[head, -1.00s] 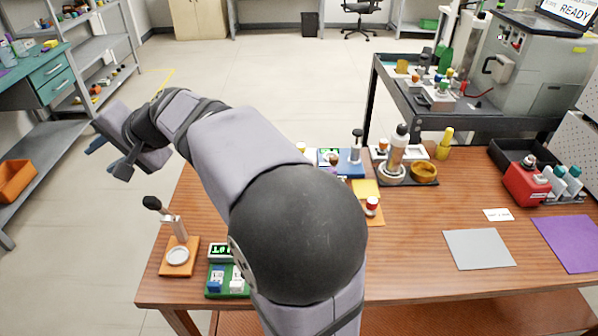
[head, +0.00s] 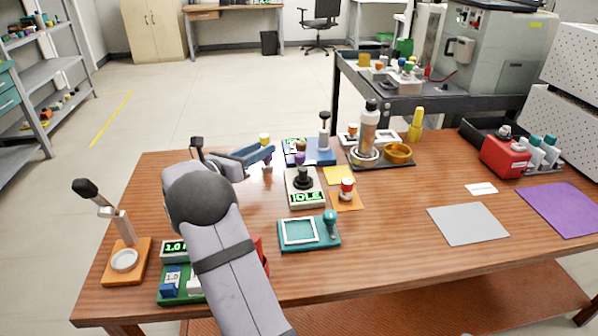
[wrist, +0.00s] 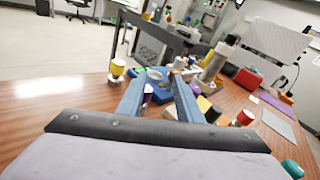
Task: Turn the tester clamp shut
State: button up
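No label marks the tester clamp. A pale block with a green "IDLE" display (head: 306,197) and a black knob (head: 304,178) on top stands mid-table in the head view; it may be the tester. The knob is upright; I cannot tell its turn angle. Behind it is a blue block with a grey lever post (head: 324,137). My gripper (head: 266,151) is above the table, left of the black knob and apart from it. In the wrist view my gripper (wrist: 158,77) has two blue fingers spread apart. A purple-topped piece (wrist: 148,96) appears between them, not visibly held.
A yellow-topped piece (head: 265,141) stands close by my fingers. A red-topped piece (head: 347,188) sits on an orange pad. A teal frame (head: 326,233) lies in front. An orange-based lever press (head: 140,272) is at left. A bottle (head: 369,125) stands behind right.

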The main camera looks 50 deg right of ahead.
aim_at(300, 159)
jog(key=s+f+m+g, duration=0.1)
jog(key=s, duration=0.1)
jog(key=s+f+m+g, duration=0.1)
jog(key=m+g, duration=0.1)
jog(key=s+f+m+g+b, duration=0.1)
jog(key=s+m, duration=0.1)
jog(key=shift+s+d+f, duration=0.15)
jog(key=shift+s, duration=0.15)
jog(key=shift+s+m+g, duration=0.3)
jog(key=shift+s+g, duration=0.05)
jog(key=shift+g, duration=0.15)
jog(key=shift+x, duration=3.6)
jog(key=c, duration=0.8)
